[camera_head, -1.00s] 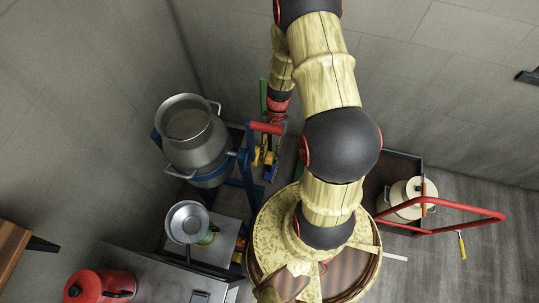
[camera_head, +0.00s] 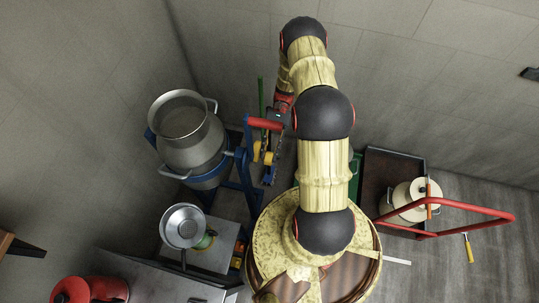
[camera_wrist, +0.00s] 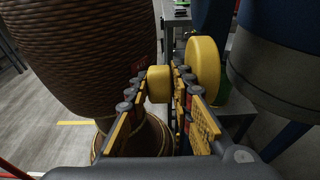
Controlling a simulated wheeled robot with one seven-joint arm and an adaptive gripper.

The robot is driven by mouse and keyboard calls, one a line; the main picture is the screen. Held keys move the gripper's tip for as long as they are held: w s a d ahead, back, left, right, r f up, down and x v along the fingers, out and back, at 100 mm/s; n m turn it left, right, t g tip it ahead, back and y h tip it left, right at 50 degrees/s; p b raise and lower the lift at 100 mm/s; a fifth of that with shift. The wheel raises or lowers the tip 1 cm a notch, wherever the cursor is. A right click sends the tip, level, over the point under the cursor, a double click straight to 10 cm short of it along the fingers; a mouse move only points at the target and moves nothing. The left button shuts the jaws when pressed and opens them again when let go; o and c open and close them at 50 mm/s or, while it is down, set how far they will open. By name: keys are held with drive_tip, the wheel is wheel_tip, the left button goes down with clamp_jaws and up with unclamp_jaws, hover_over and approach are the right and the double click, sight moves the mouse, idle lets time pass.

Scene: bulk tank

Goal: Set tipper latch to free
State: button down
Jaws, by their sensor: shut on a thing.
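The tipper is a blue frame (camera_head: 246,180) with a red bar (camera_head: 265,123), and it carries a large steel pot (camera_head: 190,140). Small yellow parts sit on its right side. In the wrist view a short yellow knob (camera_wrist: 159,84), seemingly the latch's grip, lies between the fingertips of my gripper (camera_wrist: 160,74). My gripper is shut on this knob. A larger yellow disc (camera_wrist: 204,68) stands just right of the right finger, outside the grip. In the head view my gripper (camera_head: 270,172) is small beside the frame. The latch's setting cannot be read.
A steel pan (camera_head: 183,226) sits on a low stand left of my base. A red container (camera_head: 90,290) is at lower left. A cart with a red handle (camera_head: 470,207) and a cream pot (camera_head: 405,202) stands at right. The back wall is close behind my arm.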

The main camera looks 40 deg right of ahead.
drive_tip(key=shift+f+g+y+b, duration=0.2)
drive_tip(key=shift+g+y+b, duration=0.2)
idle(0.3)
drive_tip(key=c, duration=1.6)
unclamp_jaws()
drive_tip(key=shift+o, duration=0.2)
drive_tip(key=shift+r, duration=0.1)
drive_tip(key=v, duration=1.2)
drive_tip(key=shift+f, duration=0.25)
